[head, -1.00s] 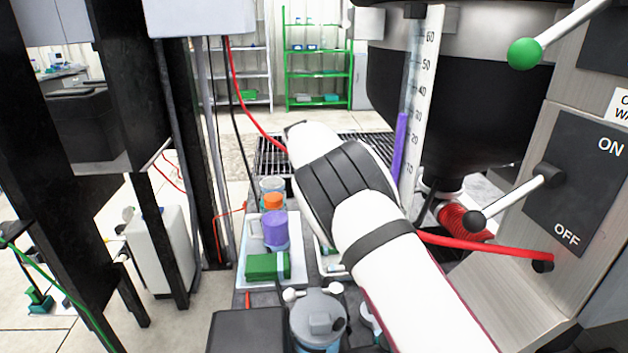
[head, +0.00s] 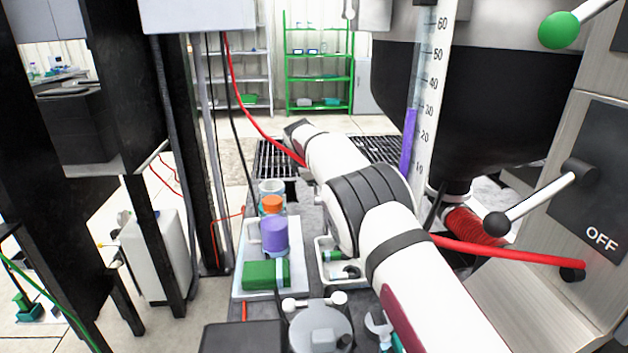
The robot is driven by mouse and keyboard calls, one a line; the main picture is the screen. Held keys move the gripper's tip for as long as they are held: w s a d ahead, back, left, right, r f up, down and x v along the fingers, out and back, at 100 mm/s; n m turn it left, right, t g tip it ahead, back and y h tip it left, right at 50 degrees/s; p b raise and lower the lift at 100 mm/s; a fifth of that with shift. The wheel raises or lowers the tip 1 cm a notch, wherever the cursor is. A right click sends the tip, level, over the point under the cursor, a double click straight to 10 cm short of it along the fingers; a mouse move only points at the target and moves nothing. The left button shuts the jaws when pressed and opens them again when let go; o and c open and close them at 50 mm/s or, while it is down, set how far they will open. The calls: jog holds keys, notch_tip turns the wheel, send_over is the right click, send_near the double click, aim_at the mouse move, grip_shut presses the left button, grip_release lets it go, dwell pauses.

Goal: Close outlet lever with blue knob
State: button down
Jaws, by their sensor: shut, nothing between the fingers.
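No lever with a blue knob shows in the head view. A lever with a green knob (head: 558,30) is at the upper right, partly cut off by the frame edge. A lever with a black knob (head: 497,224) is on a dark panel (head: 600,205) marked OFF at the right; it slants down to the left from its pivot. My white arm reaches from the lower right to the middle of the view. I cannot make out my gripper's fingers; they are hidden or out of view.
A dark hopper (head: 470,110) with a graduated tube (head: 428,90) stands behind my arm. A tray (head: 290,285) with orange, purple and green items is left of my arm. A dark frame (head: 105,90) fills the left.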

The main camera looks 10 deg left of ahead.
jog(key=shift+w+f, duration=0.1)
jog(key=shift+f, duration=0.05)
dwell(0.7)
jog(key=v, duration=1.2)
jog(key=shift+a, duration=0.1)
